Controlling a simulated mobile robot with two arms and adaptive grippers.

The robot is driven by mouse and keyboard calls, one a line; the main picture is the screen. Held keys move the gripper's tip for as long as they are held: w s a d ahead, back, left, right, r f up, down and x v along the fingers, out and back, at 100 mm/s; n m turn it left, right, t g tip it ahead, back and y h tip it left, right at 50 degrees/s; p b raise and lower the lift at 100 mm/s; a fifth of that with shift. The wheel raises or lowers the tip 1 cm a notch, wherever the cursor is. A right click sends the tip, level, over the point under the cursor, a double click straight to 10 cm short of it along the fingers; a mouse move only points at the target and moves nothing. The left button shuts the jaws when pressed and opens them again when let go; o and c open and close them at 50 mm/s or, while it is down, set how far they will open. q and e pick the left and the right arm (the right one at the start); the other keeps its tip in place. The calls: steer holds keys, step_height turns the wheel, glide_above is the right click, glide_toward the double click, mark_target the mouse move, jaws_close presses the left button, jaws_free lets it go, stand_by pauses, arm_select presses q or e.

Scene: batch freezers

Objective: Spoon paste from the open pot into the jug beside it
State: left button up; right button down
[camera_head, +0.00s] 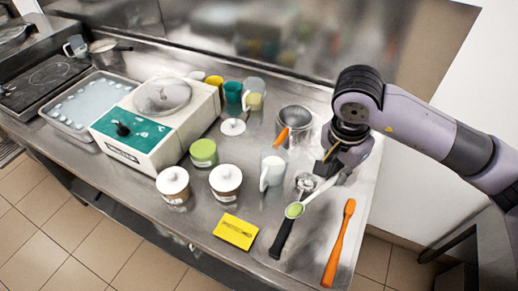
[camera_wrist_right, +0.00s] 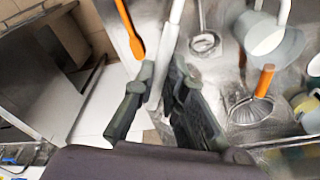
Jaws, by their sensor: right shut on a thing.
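My right gripper (camera_head: 338,172) is shut on the white handle of a spoon (camera_wrist_right: 164,60). In the head view the spoon slants down-left to a pale green end (camera_head: 294,210); I cannot tell whether the green is paste. This end shows over the black-handled steel utensil. The open pot (camera_head: 203,157), with a green top, stands between the two white-lidded pots and the white machine. A translucent white jug (camera_head: 272,168) stands left of my gripper; it also shows in the right wrist view (camera_wrist_right: 270,38). My left gripper is not in view.
A steel bowl (camera_head: 299,117) with an orange-handled whisk stands behind the jug. An orange spatula (camera_head: 338,243) lies at right, a black handle (camera_head: 283,238) at front. White-lidded pots (camera_head: 173,187), a loose lid (camera_head: 232,127) and a yellow card (camera_head: 236,232) are left.

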steer(key=a+r+m+g+y+p, duration=0.2)
steer(key=a+m+p, duration=1.3)
steer(key=m, duration=1.5)
steer(key=f+t+y+b, duration=0.1)
steer(key=y+b, duration=0.4)
steer(key=b, duration=0.5)
steer(key=f+t+y+b, duration=0.2)
steer(key=y+b, duration=0.2)
steer(key=b, duration=0.7)
steer(key=s+d+f+n+t+y+b, duration=0.1)
steer(key=y+b, duration=0.4)
steer(key=b, duration=0.6)
steer(key=shift+d+f+t+y, duration=0.1)
steer(key=shift+f+t+y, duration=0.2)
steer(key=shift+f, duration=0.5)
